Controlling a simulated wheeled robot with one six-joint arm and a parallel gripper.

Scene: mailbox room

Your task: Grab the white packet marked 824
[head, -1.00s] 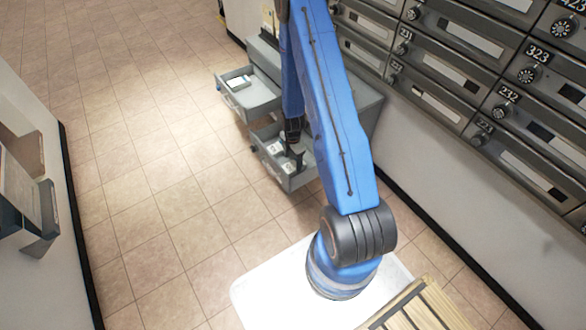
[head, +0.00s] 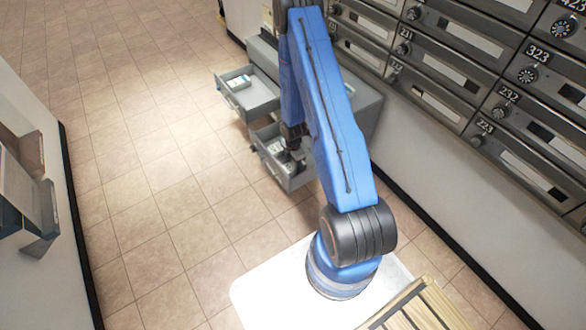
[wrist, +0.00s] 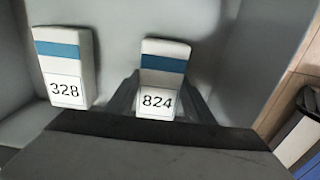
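The white packet marked 824 (wrist: 162,62) has a blue band and stands in a grey drawer in the wrist view. My gripper (wrist: 163,88) has one dark finger on each side of this packet. The fingers are apart at about the packet's width, and no clear contact shows. A similar packet marked 328 (wrist: 64,62) stands to the left, outside the fingers. In the head view my gripper (head: 292,140) is over or in the lower open drawer (head: 292,182), and my arm partly hides it.
A second open drawer (head: 256,103) above and behind holds a white box (head: 238,82). The grey cabinet (head: 365,105) stands by the wall of numbered mailboxes (head: 445,65). Tiled floor (head: 150,180) is free to the left. A wooden slatted item (head: 425,312) is at the bottom.

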